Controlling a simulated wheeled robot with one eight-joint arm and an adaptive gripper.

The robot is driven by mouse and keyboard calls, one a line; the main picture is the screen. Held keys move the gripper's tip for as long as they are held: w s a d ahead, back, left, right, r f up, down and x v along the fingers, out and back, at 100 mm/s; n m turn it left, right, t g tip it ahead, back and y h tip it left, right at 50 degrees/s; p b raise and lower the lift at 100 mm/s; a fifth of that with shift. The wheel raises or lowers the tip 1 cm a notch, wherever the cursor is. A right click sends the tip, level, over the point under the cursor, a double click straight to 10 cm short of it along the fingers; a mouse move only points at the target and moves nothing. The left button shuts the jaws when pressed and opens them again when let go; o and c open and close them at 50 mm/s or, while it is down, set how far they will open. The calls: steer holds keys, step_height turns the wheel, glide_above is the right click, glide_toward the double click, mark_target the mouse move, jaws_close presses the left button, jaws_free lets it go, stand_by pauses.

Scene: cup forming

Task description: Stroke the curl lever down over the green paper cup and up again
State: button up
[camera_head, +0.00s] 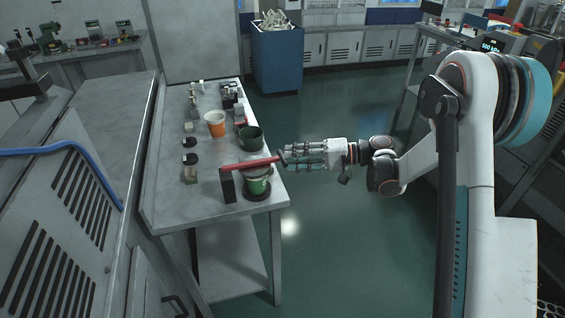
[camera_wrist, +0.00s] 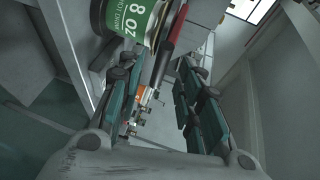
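The green paper cup (camera_head: 257,186) stands upright on a dark round base at the near end of the bench. A pale round part sits at its top, under the curl lever. The red curl lever (camera_head: 250,162) lies nearly level over the cup from a dark post (camera_head: 228,187). My gripper (camera_head: 285,157) is at the lever's free right end. Contact is unclear.
An orange cup (camera_head: 215,124) and a dark green container (camera_head: 251,139) stand farther back on the grey bench (camera_head: 215,205), with several small parts. A blue bin (camera_head: 278,62) stands behind. The floor right of the bench is clear.

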mark_target(282, 157)
steer(key=shift+b+x, duration=0.4)
steer(key=shift+x, duration=1.6)
steer(key=shift+c, duration=0.3)
steer(key=shift+s, duration=0.1)
jaws_close()
